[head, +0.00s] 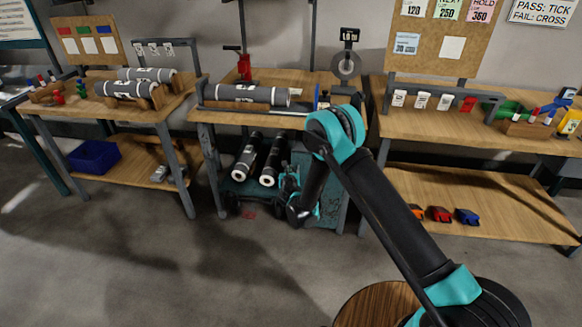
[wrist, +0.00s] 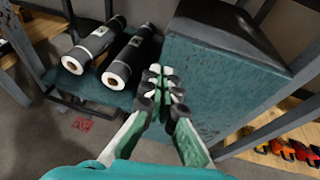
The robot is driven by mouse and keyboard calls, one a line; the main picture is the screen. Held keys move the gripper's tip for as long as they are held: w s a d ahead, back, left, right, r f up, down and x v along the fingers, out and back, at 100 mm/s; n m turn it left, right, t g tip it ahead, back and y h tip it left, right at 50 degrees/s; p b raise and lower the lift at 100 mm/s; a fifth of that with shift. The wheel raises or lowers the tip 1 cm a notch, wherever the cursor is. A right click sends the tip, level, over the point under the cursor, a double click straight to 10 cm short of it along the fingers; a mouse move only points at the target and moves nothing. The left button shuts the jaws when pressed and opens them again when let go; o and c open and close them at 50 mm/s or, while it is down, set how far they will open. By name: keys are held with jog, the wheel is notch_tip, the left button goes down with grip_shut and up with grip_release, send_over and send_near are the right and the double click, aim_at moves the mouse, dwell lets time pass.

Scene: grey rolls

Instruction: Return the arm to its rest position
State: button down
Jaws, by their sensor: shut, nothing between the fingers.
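My arm reaches out from the lower right of the head view, with black links and teal joints. Its wrist hangs down in front of the middle bench, and my gripper (head: 297,214) is low, in front of a teal cabinet or cart (head: 330,190). In the wrist view my gripper (wrist: 162,85) is shut with its fingertips together and nothing between them. Two dark rolls with white ends, the left roll (head: 247,157) and the right roll (head: 273,160), lie side by side on a teal surface left of my gripper. They also show in the wrist view, at upper left.
The middle bench (head: 215,117) carries a long grey roll (head: 245,94) and a tape stand. The left bench (head: 110,110) holds more rolls; a blue bin (head: 93,157) is below. The right bench's lower shelf (head: 490,205) holds small coloured clamp-like items. Open floor lies in front.

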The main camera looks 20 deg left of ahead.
jog(key=w+d+r+m+g+h, duration=0.1)
jog(key=w+d+r+m+h, duration=0.1)
jog(key=d+r+m, duration=0.55)
jog(key=w+d+r+m+h, duration=0.2)
jog(key=w+d+r+m, duration=0.15)
jog(key=d, duration=0.75)
jog(key=s+d+r+m+g+h, duration=0.1)
jog(key=s+d+r+m, duration=0.3)
jog(key=d, duration=0.5)
jog(key=s+d+r+m+g+h, duration=0.15)
jog(key=d+r+m, duration=0.3)
jog(key=d, duration=0.55)
jog(key=s+d+r+m+g, duration=0.35)
jog(key=s+d+m, duration=0.75)
jog(key=s+d, duration=0.45)
jog(key=s+d+f+m+g, duration=0.1)
jog(key=s+d+m, duration=0.1)
jog(key=s+m, duration=0.3)
jog(key=s+d+f+m+g+y, duration=0.1)
jog(key=s+m, duration=0.4)
jog(key=s, duration=0.7)
jog(key=shift+d+f, duration=0.8)
jog(key=shift+d, duration=0.45)
